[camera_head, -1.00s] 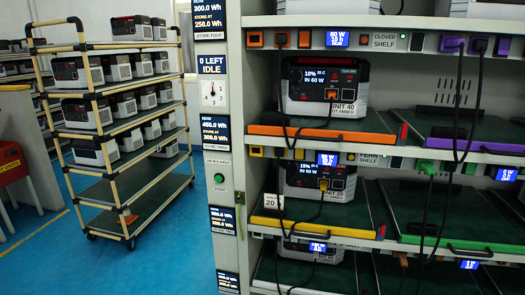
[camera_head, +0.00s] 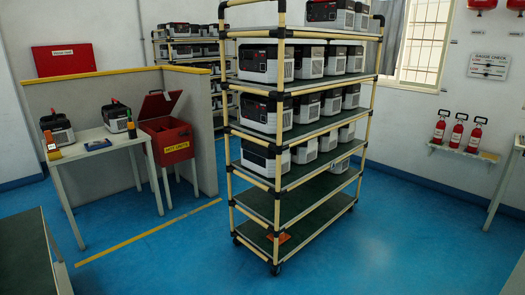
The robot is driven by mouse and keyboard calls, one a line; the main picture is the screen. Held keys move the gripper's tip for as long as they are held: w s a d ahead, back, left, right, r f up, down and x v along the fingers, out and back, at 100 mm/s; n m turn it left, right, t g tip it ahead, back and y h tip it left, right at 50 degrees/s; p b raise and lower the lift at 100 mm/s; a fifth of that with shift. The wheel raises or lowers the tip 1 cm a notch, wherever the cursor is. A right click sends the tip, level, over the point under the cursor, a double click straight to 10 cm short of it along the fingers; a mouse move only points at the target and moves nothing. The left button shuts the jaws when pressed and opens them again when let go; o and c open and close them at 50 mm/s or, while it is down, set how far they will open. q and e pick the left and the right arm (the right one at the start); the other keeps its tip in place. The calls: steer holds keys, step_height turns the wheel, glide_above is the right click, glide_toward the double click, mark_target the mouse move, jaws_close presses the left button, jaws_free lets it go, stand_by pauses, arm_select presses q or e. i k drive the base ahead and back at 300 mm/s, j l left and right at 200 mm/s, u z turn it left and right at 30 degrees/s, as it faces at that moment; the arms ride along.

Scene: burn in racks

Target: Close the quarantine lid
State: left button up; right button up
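A red box (camera_head: 174,149) with a yellow label stands at the left, beside a low partition and next to a white table. Its red lid (camera_head: 160,103) is raised and tilted, so the box is open. The label looks like it marks hot units, though it is small. Neither of my grippers shows in the head view.
A wheeled rack (camera_head: 305,185) with several power units stands in the middle, right of the red box. The white table (camera_head: 100,148) carries two units and small tools. A partition (camera_head: 205,130) stands behind the box. Blue floor (camera_head: 150,265) is free in front.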

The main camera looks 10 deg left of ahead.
mark_target(155, 106)
steer(key=i+j+u, duration=0.2)
steer(key=i+u, duration=0.15)
steer(key=i, duration=0.2)
steer(key=i+u, duration=0.35)
steer(key=i, duration=0.25)
steer(key=i+u, duration=0.4)
steer(key=i, duration=0.2)
steer(key=i+l+u, duration=0.35)
steer(key=i, duration=0.2)
steer(key=i+u, duration=0.4)
steer(key=i, duration=1.5)
